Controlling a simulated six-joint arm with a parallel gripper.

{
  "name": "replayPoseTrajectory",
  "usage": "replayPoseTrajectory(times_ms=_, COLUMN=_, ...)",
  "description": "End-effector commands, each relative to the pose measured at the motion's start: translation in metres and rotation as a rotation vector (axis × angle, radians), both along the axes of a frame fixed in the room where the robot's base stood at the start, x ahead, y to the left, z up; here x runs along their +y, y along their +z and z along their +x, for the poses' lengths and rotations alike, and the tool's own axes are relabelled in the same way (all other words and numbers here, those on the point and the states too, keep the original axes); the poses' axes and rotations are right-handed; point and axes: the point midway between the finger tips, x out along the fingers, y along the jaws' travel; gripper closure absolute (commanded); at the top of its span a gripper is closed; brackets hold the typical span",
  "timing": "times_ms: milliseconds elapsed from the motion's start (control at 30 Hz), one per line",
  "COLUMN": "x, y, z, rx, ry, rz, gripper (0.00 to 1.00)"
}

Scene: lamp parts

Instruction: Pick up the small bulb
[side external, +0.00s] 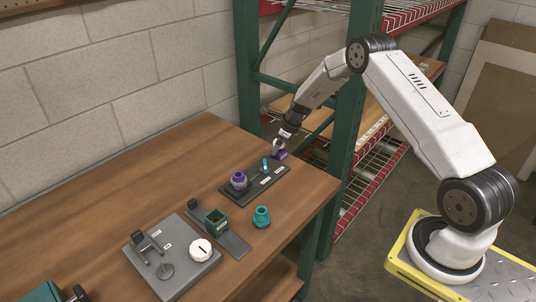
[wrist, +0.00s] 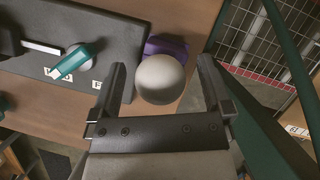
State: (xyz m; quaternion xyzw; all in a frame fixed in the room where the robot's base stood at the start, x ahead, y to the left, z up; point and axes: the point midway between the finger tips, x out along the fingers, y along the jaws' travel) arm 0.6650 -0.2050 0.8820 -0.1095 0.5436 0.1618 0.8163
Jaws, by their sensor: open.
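The small bulb, a pale grey-white globe (wrist: 160,80), sits in the middle of the wrist view, against a purple holder (wrist: 168,48) that is partly hidden by it. In the side external view the bulb (side external: 277,144) is a small pale spot just above the purple holder (side external: 280,155). My gripper (wrist: 163,72) is open, with one black finger on each side of the bulb and a visible gap at both sides. In the side external view my gripper (side external: 282,139) is low over the holder at the table's back right edge. Contact with the bulb is not seen.
A teal part (side external: 262,217) and a grey plate (side external: 170,270) stand nearer. A green shelf post (side external: 350,110) is close behind.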

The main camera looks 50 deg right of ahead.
Motion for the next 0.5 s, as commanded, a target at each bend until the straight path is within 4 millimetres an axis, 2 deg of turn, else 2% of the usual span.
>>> replayPoseTrajectory(times_ms=267, x=0.0, y=0.0001, z=-0.0003, rx=0.0, ry=0.0, rz=0.0, gripper=0.0)
replayPoseTrajectory(times_ms=300, x=0.0, y=0.0001, z=-0.0003, rx=0.0, ry=0.0, rz=0.001, gripper=0.03)
replayPoseTrajectory(times_ms=367, x=0.0, y=0.0001, z=-0.0003, rx=0.0, ry=0.0, rz=0.001, gripper=0.22)
replayPoseTrajectory(times_ms=500, x=0.0, y=0.0002, z=-0.0003, rx=0.0, ry=0.0, rz=0.001, gripper=0.67)
